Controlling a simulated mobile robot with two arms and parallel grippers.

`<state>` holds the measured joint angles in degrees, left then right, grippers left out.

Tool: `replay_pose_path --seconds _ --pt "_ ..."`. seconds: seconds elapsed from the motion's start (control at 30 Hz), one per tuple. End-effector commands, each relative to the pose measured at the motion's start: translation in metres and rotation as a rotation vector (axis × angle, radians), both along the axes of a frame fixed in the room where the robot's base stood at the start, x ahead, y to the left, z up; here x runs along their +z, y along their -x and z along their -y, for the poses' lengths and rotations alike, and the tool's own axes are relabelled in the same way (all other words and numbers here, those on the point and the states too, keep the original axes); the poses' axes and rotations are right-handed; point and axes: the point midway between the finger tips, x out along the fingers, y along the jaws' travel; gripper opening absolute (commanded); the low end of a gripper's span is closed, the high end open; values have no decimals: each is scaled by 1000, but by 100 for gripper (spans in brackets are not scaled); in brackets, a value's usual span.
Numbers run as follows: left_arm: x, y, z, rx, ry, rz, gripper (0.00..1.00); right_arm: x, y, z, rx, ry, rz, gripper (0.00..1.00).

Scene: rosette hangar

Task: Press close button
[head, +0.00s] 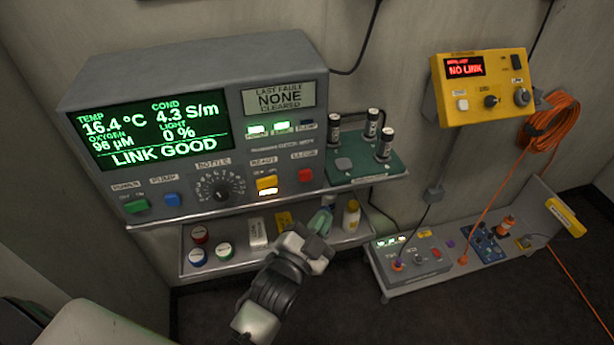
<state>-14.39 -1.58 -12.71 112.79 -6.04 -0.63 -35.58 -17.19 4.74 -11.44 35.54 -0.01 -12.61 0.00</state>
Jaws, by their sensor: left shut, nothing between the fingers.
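A grey instrument console (200,80) stands on a shelf against the wall. Its screen (150,120) reads LINK GOOD. A red button (305,175) sits at the right of its lower front panel, under a small label too blurred to read surely. Left of it are a lit yellow switch (267,184), a black BOTTLE dial (221,188), a blue button (172,199) and a green switch (136,206). My left gripper (314,243) is shut and empty, below the red button and in front of the lower shelf, apart from the console. My right gripper is not in view.
The lower shelf (225,268) holds round caps, a yellow-capped bottle (351,216) and small items partly behind my gripper. A green board (360,165) with black cylinders stands right of the console. A yellow NO LINK box (482,88) hangs on the wall.

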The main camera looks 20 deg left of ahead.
Motion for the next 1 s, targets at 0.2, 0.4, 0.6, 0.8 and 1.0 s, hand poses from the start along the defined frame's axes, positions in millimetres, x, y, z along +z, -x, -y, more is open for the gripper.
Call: replay_pose_path --seconds 0.2,0.4,0.6,0.8,1.0 --pt "-1 -4 -2 0 -1 0 0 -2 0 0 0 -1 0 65" --pt "-2 -22 -15 0 -3 1 0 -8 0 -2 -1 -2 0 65" --pt "-2 -46 -31 0 -2 1 0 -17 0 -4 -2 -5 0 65" --pt "-1 -65 -43 -1 -2 -1 0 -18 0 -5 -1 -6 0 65" --pt "-1 -72 -49 0 0 -1 0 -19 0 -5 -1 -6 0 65"
